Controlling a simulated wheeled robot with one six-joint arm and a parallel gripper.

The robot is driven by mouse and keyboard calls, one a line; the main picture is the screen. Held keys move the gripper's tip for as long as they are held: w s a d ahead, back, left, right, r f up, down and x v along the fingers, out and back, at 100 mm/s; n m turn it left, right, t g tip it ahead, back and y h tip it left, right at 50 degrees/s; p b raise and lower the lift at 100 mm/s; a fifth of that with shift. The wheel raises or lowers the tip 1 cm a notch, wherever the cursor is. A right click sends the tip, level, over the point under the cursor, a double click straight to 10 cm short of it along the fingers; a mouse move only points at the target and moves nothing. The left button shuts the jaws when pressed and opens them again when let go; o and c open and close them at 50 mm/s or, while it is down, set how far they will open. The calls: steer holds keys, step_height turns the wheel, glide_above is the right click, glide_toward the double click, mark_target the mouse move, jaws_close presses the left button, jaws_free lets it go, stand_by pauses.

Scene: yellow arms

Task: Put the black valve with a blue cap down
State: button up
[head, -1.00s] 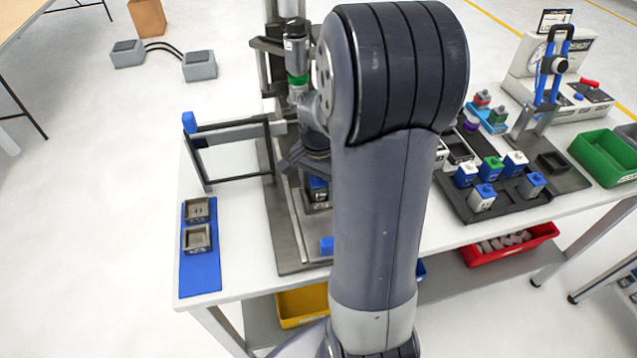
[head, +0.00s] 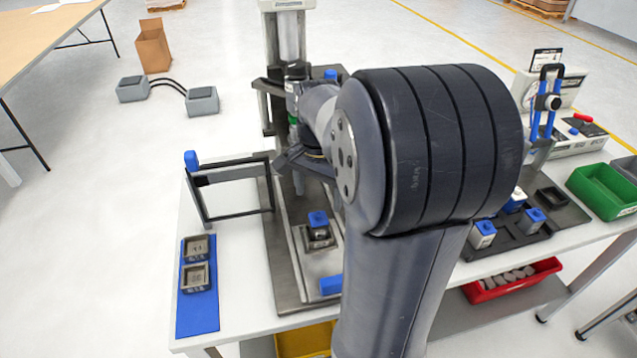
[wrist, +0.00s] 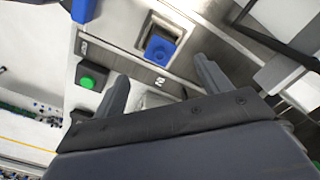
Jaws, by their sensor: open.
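The black valve with a blue cap (head: 318,219) sits upright in a square metal nest (head: 308,241) on the press plate. In the wrist view its blue cap (wrist: 160,51) shows inside the nest, beyond my fingertips. My gripper (wrist: 163,84) is open, with nothing between its fingers. In the head view my gripper (head: 300,172) is behind and above the valve, apart from it. My own arm hides part of the gripper and the right side of the plate.
A blue-handled frame (head: 230,178) stands left of the press. A blue mat (head: 198,316) with two grey nests lies at the front left. A black tray (head: 510,242) with blue-capped parts and a green bin (head: 606,190) are on the right. A green button (wrist: 92,76) shows in the wrist view.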

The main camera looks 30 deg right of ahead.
steer(key=shift+r, duration=1.2)
steer(key=shift+o, duration=0.5)
